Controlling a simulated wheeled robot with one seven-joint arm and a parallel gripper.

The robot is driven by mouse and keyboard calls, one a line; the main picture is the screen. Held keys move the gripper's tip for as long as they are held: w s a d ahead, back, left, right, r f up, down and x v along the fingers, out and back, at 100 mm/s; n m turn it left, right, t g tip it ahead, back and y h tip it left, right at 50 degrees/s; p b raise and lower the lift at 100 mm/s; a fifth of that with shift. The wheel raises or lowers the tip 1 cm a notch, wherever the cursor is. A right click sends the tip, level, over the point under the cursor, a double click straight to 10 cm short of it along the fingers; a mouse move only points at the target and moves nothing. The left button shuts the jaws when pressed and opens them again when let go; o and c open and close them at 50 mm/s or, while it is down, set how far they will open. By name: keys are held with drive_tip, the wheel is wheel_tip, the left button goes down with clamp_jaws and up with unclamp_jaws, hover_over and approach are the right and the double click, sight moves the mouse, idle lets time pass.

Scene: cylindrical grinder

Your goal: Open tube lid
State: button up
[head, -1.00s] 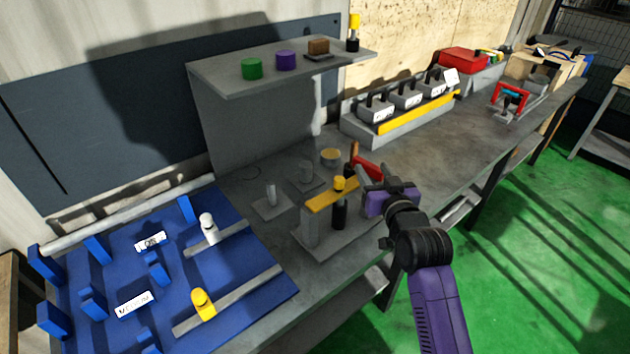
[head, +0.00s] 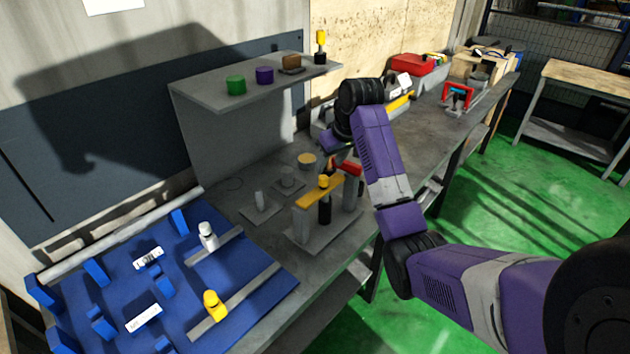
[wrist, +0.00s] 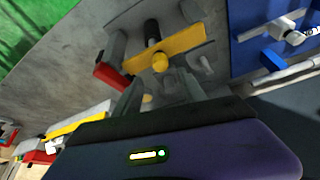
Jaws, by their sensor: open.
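The cap (wrist: 160,62) and the bar (wrist: 178,45) also show in the wrist view, just beyond my fingertips. My gripper (wrist: 158,90) is open and nothing shows gripped between its grey fingers. It hangs apart from the stand, above and behind it. In the head view my arm and wrist largely hide the gripper.
A red block (head: 352,169) tops a grey post beside the bar. A blue board (head: 125,290) with white and yellow pieces lies left. A shelf (head: 215,93) holds green, purple and brown pieces and a yellow-topped black tube (head: 321,47). Boxes stand along the back right.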

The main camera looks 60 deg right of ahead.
sight(324, 178)
drive_tip(key=p+x, duration=0.1)
drive_tip(key=x, duration=0.6)
drive_tip(key=shift+a+f, duration=0.1)
drive_tip(key=shift+f, duration=0.35)
clamp_jaws()
idle(1.0)
